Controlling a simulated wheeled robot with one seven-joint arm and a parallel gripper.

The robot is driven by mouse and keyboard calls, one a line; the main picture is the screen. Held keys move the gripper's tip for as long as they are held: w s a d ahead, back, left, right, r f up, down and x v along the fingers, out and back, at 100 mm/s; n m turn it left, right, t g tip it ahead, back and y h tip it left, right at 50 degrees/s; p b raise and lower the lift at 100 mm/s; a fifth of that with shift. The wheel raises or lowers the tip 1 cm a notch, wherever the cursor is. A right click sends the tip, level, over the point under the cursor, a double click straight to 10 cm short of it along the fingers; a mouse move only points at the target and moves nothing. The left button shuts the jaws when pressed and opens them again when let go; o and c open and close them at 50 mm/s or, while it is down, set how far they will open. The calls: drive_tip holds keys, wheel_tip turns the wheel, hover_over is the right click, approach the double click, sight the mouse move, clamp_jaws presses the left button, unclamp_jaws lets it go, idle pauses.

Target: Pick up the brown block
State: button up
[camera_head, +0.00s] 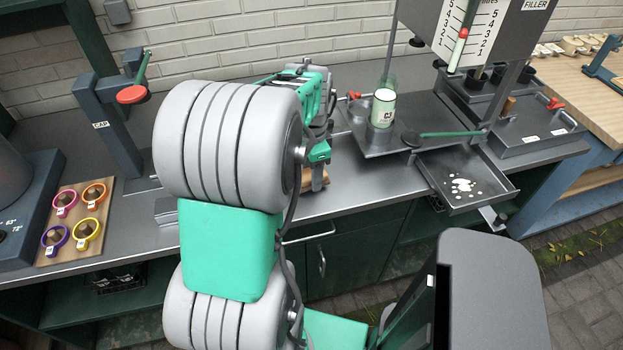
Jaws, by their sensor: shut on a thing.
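My gripper (319,174) is low over the grey metal counter, just right of my arm's large grey joint, which hides much of it. It is shut on the brown block (309,185). Only a small light-brown part of the block shows, beside and below the fingers. The rest is hidden behind my arm. I cannot tell whether the block touches the counter (365,183).
Right of my gripper, a labelled glass (383,108) stands on the filler's platform, with a green-handled lever (450,134) and a spattered drip tray (465,182). At left are a capper (110,115) and a board of coloured rings (76,220).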

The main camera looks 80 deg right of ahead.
drive_tip(key=s+a+r+b, duration=0.2)
drive_tip(key=s+a+r, duration=0.1)
drive_tip(key=s+r, duration=0.8)
drive_tip(key=s, duration=0.2)
drive_tip(key=shift+s, duration=0.35)
drive_tip(key=o, duration=0.8)
drive_tip(key=c, duration=0.6)
drive_tip(key=shift+c, duration=0.2)
